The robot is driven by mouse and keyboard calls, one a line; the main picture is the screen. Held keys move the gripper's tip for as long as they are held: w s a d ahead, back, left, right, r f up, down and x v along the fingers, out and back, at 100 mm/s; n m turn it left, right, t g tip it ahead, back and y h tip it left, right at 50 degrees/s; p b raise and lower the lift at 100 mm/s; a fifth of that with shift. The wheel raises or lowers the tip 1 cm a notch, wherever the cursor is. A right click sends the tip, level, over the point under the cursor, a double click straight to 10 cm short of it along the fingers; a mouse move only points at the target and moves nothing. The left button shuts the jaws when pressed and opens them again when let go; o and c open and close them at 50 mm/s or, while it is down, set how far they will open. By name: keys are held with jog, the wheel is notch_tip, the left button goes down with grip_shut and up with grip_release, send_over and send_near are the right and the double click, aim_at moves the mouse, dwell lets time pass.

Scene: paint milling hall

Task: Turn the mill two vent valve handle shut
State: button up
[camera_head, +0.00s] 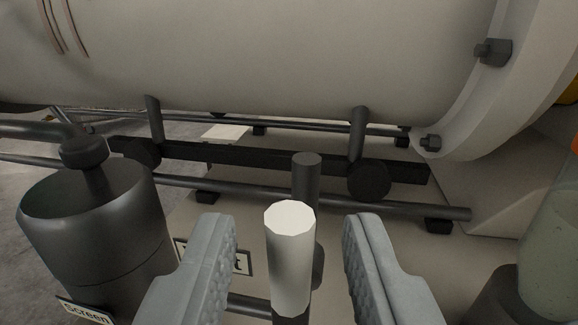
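A white faceted cylindrical grip (290,262) on a dark stem stands in the lower middle of the view. It looks like the vent valve handle, but whether it belongs to mill two cannot be read. My gripper (289,226) is open, with one grey ridged finger on each side of the white grip. A visible gap separates each finger from the grip. A dark upright post (306,178) rises just behind the grip. A label plate (244,263) behind the left finger is mostly hidden; only a final "t" is clear.
A dark canister (98,225) with a knob and a "Screen" label (84,312) stands close on the left. A large pale drum (270,55) with a bolted flange (470,125) spans the top. Dark pipes (390,208) run below it. A translucent vessel (555,240) stands at right.

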jog(key=shift+w+d, duration=0.1)
jog(key=shift+w, duration=1.05)
grip_shut()
